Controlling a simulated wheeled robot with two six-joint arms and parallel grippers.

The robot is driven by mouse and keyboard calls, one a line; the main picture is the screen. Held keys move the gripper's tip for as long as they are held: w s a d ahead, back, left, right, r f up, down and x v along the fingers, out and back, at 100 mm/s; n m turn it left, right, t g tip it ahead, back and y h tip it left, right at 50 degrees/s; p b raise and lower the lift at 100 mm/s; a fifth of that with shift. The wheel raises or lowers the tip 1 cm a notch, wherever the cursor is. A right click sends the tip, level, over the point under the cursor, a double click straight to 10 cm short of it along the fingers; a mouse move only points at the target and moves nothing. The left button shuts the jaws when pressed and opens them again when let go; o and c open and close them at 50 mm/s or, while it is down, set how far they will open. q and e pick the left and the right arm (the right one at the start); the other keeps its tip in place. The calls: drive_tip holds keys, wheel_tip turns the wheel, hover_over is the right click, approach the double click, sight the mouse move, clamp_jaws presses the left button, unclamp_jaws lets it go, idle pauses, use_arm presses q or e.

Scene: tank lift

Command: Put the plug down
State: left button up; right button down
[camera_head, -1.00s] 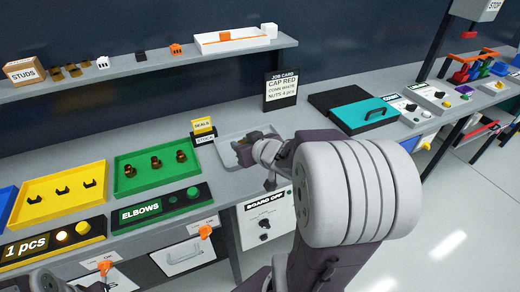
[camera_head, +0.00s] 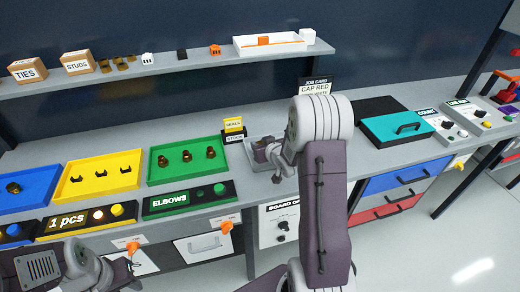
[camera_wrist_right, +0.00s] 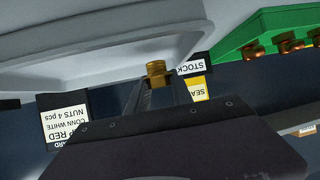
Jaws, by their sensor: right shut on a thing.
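The plug (camera_wrist_right: 157,69) is a small brass-coloured piece between the fingertips of my right gripper in the right wrist view. My right gripper (camera_wrist_right: 160,84) is shut on it. The pale grey tray (camera_wrist_right: 95,70) fills the upper part of that view, close to the plug. I cannot tell if they touch. In the head view my right gripper (camera_head: 268,152) is over the grey tray (camera_head: 251,143) on the bench, and the plug is hidden there. My left arm shows at the bottom left, and its gripper (camera_head: 118,280) is too unclear to read.
The yellow STOCK/SEALS sign (camera_head: 233,126) stands just left of the grey tray. The green tray (camera_head: 160,179) with brass elbows and the yellow tray (camera_head: 72,190) lie further left. The job card (camera_head: 315,86) stands behind my right arm. A teal case (camera_head: 372,127) is to the right.

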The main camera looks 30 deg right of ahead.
drive_tip(key=shift+f, duration=0.95)
drive_tip(key=shift+w+f, duration=0.15)
drive_tip(key=shift+f, duration=0.1)
drive_tip(key=shift+f, duration=0.15)
drive_tip(key=c, duration=1.4)
unclamp_jaws()
